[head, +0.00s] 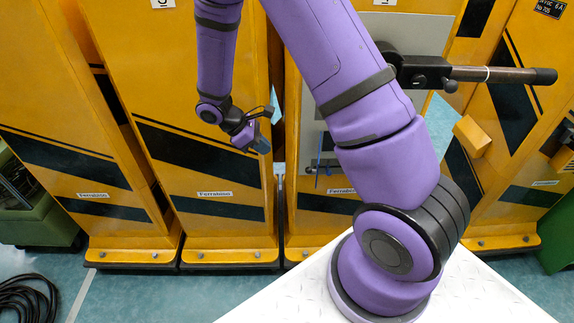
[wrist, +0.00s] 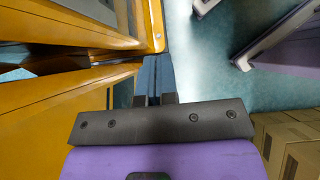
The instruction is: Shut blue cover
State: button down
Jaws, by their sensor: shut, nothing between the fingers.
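My gripper (head: 262,146) is in front of the yellow gate cabinets, left of the picture's middle in the head view. Its blue-grey fingers are shut together and empty, which also shows in the wrist view (wrist: 151,68). A thin blue edge (head: 319,160) shows on the grey panel to the right of the gripper, partly behind my arm. It may be the blue cover, but I cannot tell how far it is open. The gripper is apart from it. No blue cover is clear in the wrist view.
Yellow cabinets with black stripes (head: 228,208) stand in a row with narrow gaps. A black-ended rod (head: 510,75) sticks out at the upper right, above a yellow block (head: 472,136). A black cable coil (head: 28,300) lies at the lower left. Cardboard boxes (wrist: 290,140) show in the wrist view.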

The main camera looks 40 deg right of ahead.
jog(key=s+d+r+x, duration=0.1)
jog(key=x, duration=1.2)
jog(key=shift+d+r, duration=0.2)
jog(key=shift+r, duration=0.05)
